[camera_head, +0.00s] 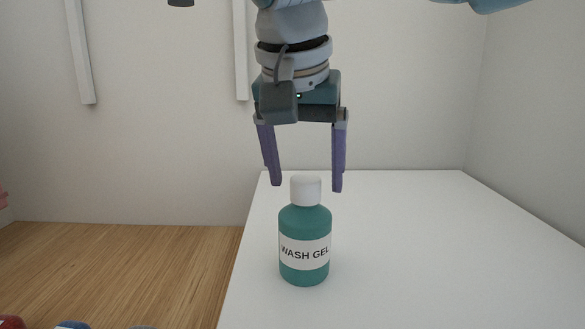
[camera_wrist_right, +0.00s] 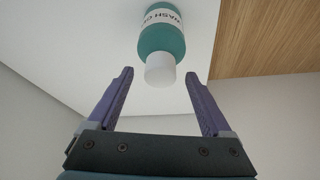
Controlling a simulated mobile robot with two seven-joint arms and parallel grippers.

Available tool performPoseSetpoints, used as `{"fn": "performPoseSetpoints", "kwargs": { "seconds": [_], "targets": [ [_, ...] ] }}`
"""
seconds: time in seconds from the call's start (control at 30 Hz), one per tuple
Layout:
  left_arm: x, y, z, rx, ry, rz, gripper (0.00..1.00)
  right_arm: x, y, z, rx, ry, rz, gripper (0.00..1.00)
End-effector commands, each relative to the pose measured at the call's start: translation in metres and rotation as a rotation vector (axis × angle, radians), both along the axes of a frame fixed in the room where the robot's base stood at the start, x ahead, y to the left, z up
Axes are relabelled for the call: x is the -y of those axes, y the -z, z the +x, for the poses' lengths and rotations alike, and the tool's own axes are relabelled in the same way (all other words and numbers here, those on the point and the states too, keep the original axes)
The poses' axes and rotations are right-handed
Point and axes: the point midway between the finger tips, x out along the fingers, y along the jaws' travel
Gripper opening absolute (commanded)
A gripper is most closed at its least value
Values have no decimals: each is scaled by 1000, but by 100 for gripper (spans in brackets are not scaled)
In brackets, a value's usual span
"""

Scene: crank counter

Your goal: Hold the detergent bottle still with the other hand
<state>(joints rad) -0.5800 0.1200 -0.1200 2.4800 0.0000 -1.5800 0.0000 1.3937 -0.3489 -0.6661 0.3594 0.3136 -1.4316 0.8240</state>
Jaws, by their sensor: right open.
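The detergent bottle (camera_head: 304,225) is teal with a white cap and a "WASH GEL" label, and stands upright on the white counter (camera_head: 420,240). My right gripper (camera_head: 307,188) hangs above it, pointing down, with its two purple fingers open on either side of the cap in the head view. In the right wrist view the bottle (camera_wrist_right: 161,45) shows beyond the open fingertips (camera_wrist_right: 160,78), with its cap towards the gap between them. The fingers do not appear to touch it. My left gripper is not clearly in view.
A wooden surface (camera_head: 120,265) lies to the left of the white counter. Parts of red and blue things (camera_head: 12,322) show at the bottom left edge. The white counter around the bottle is clear, with walls behind and at the right.

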Motion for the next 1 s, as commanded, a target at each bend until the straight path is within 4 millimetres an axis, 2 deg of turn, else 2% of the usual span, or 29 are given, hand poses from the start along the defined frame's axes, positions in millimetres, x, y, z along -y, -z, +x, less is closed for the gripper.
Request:
{"fn": "performPoseSetpoints", "kwargs": {
  "seconds": [0.23,0.9,0.97,1.0],
  "targets": [
    [0,0,0,0,0,0,100,0,0,0,0,-1,0,81],
    [0,0,0,0,0,0,100,0,0,0,-1,-1,0,6],
    [0,0,0,0,0,0,100,0,0,0,-1,-1,0,0],
    [0,0,0,0,0,0,100,0,0,0,-1,-1,0,0]
  ]
}}
